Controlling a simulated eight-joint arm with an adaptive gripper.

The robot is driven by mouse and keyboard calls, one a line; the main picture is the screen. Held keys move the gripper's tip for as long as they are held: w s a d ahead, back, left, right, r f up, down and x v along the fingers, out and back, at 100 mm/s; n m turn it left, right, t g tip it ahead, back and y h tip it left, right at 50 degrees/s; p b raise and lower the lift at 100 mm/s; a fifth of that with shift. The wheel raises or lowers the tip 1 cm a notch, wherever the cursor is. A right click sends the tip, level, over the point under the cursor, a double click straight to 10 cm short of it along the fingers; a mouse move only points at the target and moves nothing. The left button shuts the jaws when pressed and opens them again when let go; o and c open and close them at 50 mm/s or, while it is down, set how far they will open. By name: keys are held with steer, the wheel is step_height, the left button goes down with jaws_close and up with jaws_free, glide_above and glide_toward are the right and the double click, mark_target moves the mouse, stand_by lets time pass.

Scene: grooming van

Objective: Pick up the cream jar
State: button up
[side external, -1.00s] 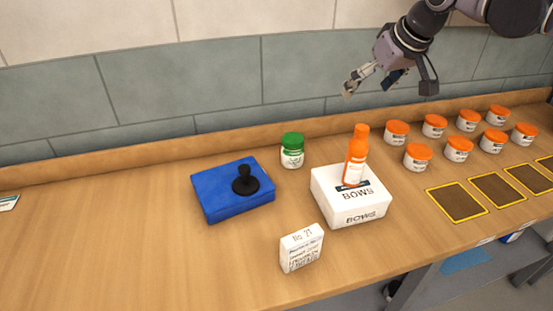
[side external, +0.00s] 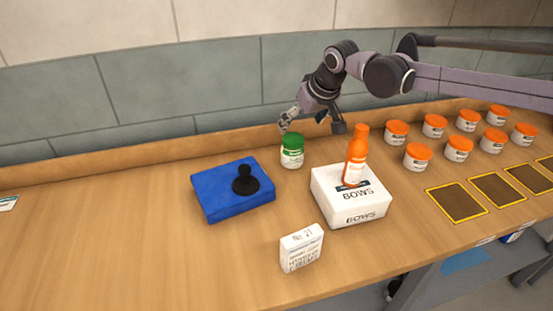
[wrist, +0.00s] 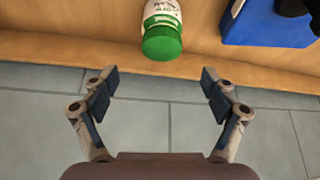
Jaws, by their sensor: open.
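A white jar with a green lid (side external: 292,150) stands upright on the wooden counter, behind the gap between the blue pad and the white box. Its label is too small to read. In the wrist view the green-lidded jar (wrist: 162,30) is at the top middle, beyond the fingertips and roughly in line with the gap between them. My gripper (side external: 303,118) is open and empty, above and a little behind the jar, near the wall. Its two fingers are spread wide in the wrist view (wrist: 161,80). Nothing touches the jar.
A blue pad (side external: 222,200) with a black stamp-like object (side external: 246,181) lies front-left. A white box (side external: 340,205) carrying an orange bottle (side external: 356,158) stands front-right. A small white carton (side external: 302,249) is nearer. Several orange-lidded jars (side external: 418,158) stand right. The left counter is mostly clear.

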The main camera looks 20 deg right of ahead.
mark_target(294, 139)
steer(key=x, duration=0.3)
steer(key=shift+f, duration=0.15)
steer(key=shift+s+x, duration=0.15)
steer(key=shift+x, duration=1.2)
steer(key=shift+s+x, duration=0.15)
steer(key=shift+x, duration=1.25)
steer(key=shift+f, duration=0.15)
steer(key=shift+c, duration=0.3)
steer(key=c, duration=1.3)
